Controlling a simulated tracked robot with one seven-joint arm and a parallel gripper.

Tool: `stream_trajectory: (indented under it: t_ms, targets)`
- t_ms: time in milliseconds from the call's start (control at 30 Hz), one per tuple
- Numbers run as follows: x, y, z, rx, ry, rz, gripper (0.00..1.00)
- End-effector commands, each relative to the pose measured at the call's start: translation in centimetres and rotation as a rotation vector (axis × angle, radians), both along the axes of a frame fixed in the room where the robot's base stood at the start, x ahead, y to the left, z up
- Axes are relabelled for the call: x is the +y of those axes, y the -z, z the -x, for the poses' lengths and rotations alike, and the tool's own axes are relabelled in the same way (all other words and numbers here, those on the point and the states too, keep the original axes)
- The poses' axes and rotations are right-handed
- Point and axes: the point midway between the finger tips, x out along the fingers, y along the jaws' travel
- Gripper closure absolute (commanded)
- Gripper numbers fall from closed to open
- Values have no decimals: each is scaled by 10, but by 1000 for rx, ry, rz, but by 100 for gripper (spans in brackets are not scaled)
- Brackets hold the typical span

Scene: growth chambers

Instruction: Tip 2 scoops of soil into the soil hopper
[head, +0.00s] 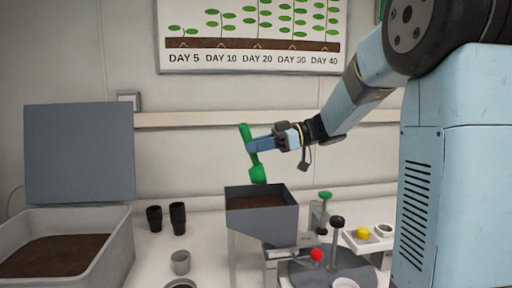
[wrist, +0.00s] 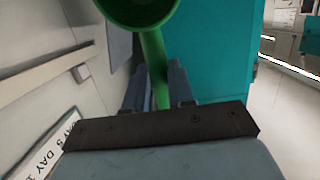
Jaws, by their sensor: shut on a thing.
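My gripper (head: 262,144) is shut on a green scoop (head: 257,172) and holds it above the soil hopper (head: 262,222). The scoop is tilted steeply, with its bowl end low over the hopper and its handle end up. In the wrist view the green scoop (wrist: 155,60) runs between the fingers (wrist: 158,90), with its round bowl at the top edge. The hopper is a grey open funnel with dark soil inside. A grey bin (head: 118,245) at the left holds dark soil, and its lid (head: 80,150) stands open. I cannot tell whether soil is in the scoop.
Black pots (head: 177,218) and a grey pot (head: 180,262) stand between bin and hopper. A red-knobbed lever (head: 316,255), a black-knobbed post (head: 337,222) and a green knob (head: 325,195) are right of the hopper. A yellow button (head: 362,233) sits farther right.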

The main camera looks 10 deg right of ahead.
Motion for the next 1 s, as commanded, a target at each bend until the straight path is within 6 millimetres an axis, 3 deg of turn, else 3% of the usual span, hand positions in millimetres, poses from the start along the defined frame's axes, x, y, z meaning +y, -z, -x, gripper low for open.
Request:
stream_trajectory:
  t_ms: [1000]
  targets:
    - [58, -1, 0, -4, -2, 781, 100]
